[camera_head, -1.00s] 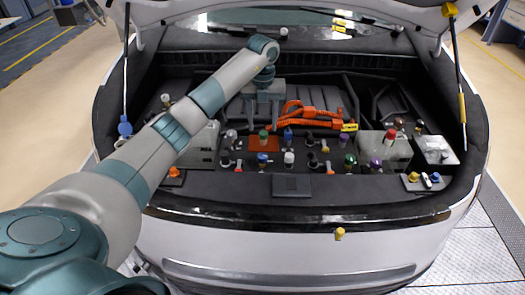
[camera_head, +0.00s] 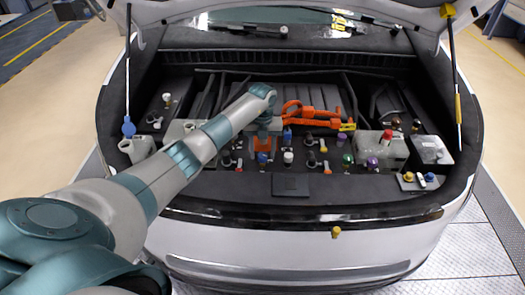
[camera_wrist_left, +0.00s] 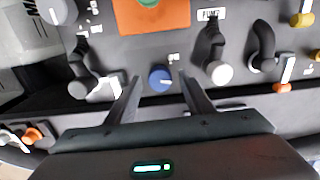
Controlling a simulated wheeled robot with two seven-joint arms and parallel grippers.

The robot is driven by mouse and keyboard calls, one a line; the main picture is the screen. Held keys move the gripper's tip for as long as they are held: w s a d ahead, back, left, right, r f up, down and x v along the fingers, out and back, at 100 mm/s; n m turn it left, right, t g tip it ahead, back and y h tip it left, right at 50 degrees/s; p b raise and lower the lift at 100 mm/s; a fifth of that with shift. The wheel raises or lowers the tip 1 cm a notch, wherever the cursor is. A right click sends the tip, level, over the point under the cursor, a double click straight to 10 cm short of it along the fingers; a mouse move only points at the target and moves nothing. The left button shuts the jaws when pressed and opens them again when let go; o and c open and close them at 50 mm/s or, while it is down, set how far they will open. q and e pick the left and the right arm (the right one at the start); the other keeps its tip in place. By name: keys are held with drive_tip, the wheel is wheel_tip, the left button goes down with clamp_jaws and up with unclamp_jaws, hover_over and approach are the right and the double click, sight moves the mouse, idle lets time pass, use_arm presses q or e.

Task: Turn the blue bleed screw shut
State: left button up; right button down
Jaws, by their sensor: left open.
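The blue screw (camera_head: 262,158) stands at the front of the engine bay, just in front of an orange plate (camera_head: 264,144). In the left wrist view it is a round blue knob (camera_wrist_left: 160,78) with a pale mark on its top. My left gripper (camera_wrist_left: 159,86) is open, with one finger on each side of the knob in that view; I see no contact. In the head view the left gripper (camera_head: 264,128) is over the orange plate, behind the blue screw, and its fingertips are hard to make out. My right gripper is not in view.
A white cap (camera_head: 288,157) on a black fitting stands close to the right of the blue screw. Another blue cap (camera_head: 287,134), a green cap (camera_head: 348,159) and a purple cap (camera_head: 372,163) are nearby. Orange cables (camera_head: 315,115) lie behind. The front trim (camera_head: 240,187) is clear.

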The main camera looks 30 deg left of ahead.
use_arm(q)
drive_tip(key=c, duration=1.1)
drive_tip(key=shift+o, duration=0.2)
